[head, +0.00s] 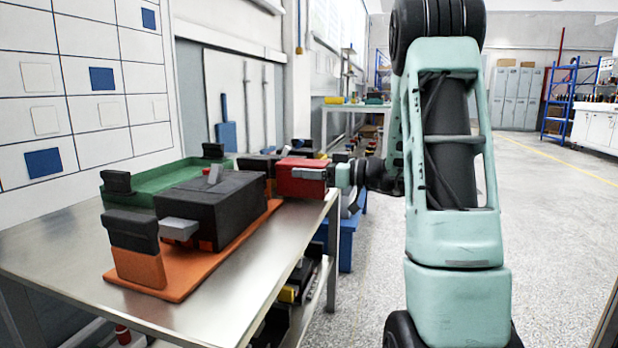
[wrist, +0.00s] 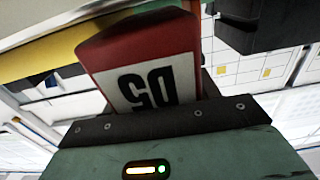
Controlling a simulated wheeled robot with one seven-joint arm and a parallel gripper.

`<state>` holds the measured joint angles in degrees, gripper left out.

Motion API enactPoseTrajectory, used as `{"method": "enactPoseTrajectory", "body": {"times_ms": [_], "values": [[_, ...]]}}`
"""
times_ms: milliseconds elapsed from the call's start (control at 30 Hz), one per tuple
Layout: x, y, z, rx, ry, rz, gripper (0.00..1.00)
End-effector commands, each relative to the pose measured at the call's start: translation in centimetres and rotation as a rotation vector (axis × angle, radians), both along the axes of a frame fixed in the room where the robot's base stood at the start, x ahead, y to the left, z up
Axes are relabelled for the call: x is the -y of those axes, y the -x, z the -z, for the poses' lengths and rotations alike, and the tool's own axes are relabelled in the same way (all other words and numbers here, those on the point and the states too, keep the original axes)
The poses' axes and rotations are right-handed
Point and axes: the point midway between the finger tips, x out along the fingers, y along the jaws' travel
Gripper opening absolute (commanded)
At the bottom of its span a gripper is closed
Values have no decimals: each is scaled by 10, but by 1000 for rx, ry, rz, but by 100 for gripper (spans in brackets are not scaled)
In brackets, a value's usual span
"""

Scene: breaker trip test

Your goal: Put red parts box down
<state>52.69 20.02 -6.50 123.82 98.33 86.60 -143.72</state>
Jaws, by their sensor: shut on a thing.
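The red parts box (head: 298,180) is at the far right corner of the steel table (head: 60,245), partly behind the black device. In the wrist view the red box (wrist: 132,42) fills the upper middle, its white label reading "D5" upside down. My gripper (head: 328,174) reaches it from the right and is shut on its near end. The dark gripper edge (wrist: 160,122) crosses below the box in the wrist view. I cannot tell whether the box touches the table top or hangs just above it.
A black breaker device (head: 205,208) with a grey lever sits on an orange base (head: 165,275) in the table's middle. A green tray (head: 165,178) lies behind it. Dark items stand beside the box. The front left of the table is bare. A blue thing (head: 345,240) stands beyond the table's right edge.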

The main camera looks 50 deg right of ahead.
Motion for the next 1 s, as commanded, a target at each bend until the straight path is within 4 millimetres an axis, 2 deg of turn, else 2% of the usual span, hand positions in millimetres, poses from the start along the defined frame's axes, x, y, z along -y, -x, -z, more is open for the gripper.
{"method": "enactPoseTrajectory", "body": {"times_ms": [67, 467, 500, 567, 600, 1000], "values": [[0, 0, 8, 2, 0, 0, 28], [0, 0, 11, 3, 2, 0, 28], [0, 0, 11, 1, 2, 0, 63], [0, 0, 10, 1, 2, 0, 79], [0, 0, 10, 1, 2, 0, 82], [1, 2, 5, 0, 1, 2, 82]]}}
